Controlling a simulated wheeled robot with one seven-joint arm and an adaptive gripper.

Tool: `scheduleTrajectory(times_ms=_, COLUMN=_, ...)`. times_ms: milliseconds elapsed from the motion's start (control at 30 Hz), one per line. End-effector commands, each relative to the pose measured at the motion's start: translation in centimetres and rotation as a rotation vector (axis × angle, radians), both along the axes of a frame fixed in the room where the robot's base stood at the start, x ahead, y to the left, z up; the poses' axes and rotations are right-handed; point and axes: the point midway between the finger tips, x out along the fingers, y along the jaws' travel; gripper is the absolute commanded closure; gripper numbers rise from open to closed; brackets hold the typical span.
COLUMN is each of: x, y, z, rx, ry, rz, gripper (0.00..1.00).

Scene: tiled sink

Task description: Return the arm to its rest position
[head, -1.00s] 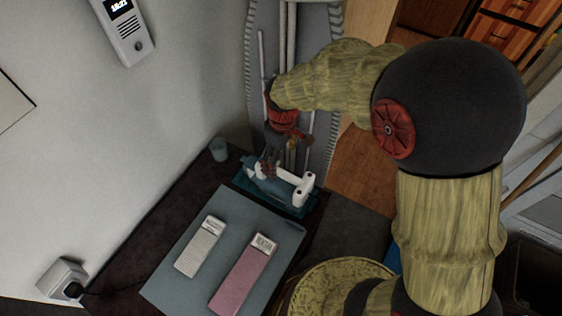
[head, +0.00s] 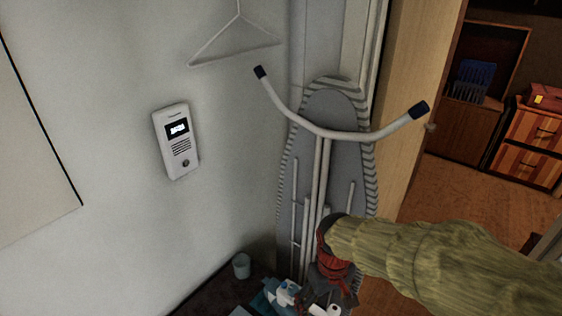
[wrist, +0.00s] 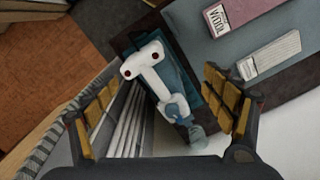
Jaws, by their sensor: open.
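My gripper (head: 338,284) is at the bottom of the head view, pointing down, its tips hard to make out there. In the wrist view my gripper (wrist: 162,80) has its two yellow-padded fingers wide apart, with nothing held. Beyond them a white and blue item (wrist: 150,68) with a T-shaped white top lies over a teal tray (wrist: 187,62). It shows between the fingers without visible contact. In the head view this item (head: 284,293) is partly cut off and partly hidden by my gripper.
A folded ironing board (head: 300,150) stands against the wall behind my arm. A small cup (head: 242,265) is at the wall. A pink box (wrist: 245,20) and a pale box (wrist: 268,55) lie on a grey mat. Open wooden floor (head: 490,190) is at the right.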

Motion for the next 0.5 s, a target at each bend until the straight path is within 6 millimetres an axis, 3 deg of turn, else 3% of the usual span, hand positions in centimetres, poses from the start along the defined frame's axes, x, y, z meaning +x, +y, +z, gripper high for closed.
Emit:
scheduleTrajectory(times_ms=200, x=-4.2, y=-3.1, z=6.3, rx=0.030, ry=-0.129, rz=-0.187, gripper=0.17)
scheduleTrajectory(times_ms=500, x=-9.3, y=-6.8, z=13.0, rx=0.077, ry=-0.367, rz=-0.336, gripper=0.17)
